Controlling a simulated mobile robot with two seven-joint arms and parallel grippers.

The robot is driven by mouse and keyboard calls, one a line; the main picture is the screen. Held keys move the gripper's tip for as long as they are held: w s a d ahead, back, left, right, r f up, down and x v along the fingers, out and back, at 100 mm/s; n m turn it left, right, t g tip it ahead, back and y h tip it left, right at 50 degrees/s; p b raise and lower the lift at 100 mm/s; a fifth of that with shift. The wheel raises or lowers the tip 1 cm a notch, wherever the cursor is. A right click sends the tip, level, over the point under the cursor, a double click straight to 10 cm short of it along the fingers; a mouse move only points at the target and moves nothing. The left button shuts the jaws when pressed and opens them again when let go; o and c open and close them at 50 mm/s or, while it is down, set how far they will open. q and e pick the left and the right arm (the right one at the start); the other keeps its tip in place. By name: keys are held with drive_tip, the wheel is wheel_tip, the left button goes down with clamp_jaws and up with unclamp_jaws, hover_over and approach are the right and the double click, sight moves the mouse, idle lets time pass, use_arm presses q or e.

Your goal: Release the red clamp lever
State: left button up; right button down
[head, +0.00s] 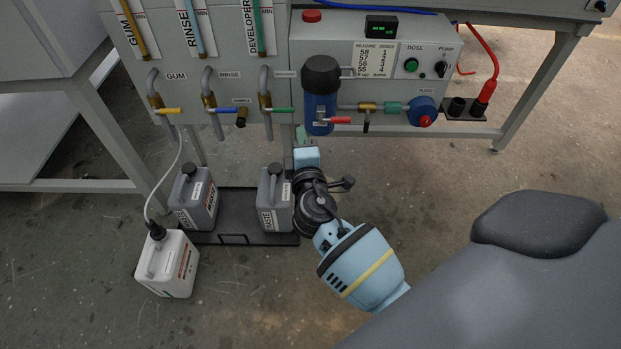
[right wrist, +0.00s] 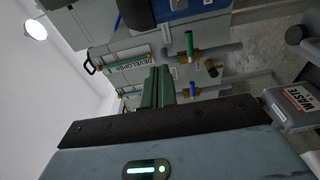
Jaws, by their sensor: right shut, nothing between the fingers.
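A small red lever (head: 339,120) sticks out to the right from the lower front of the blue filter housing (head: 320,108) in the head view. It is the only red lever handle I can make out, and it lies level. In the right wrist view the blue housing (right wrist: 180,9) is cut off at the top edge and the red lever is not seen. My right gripper (head: 301,136) is below and left of the red lever, apart from it, pointing up at the panel. In the right wrist view its fingers (right wrist: 158,84) are together and empty. My left gripper is not in view.
Yellow, blue and green valve levers (head: 283,110) line the panel left of the housing. A blue round knob (head: 422,110) and red plug (head: 487,91) are at right. Grey jugs (head: 275,200) stand in a black tray (head: 232,240) beside my right arm; a white jug (head: 165,270) is further left.

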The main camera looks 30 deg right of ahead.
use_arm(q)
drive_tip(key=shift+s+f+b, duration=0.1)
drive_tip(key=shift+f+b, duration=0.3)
use_arm(e)
drive_tip(key=s+f+g+y, duration=0.1)
drive_tip(key=s+f, duration=0.3)
drive_tip(key=f, duration=0.3)
drive_tip(key=shift+s+m, duration=0.2)
drive_tip(key=shift+m, duration=0.1)
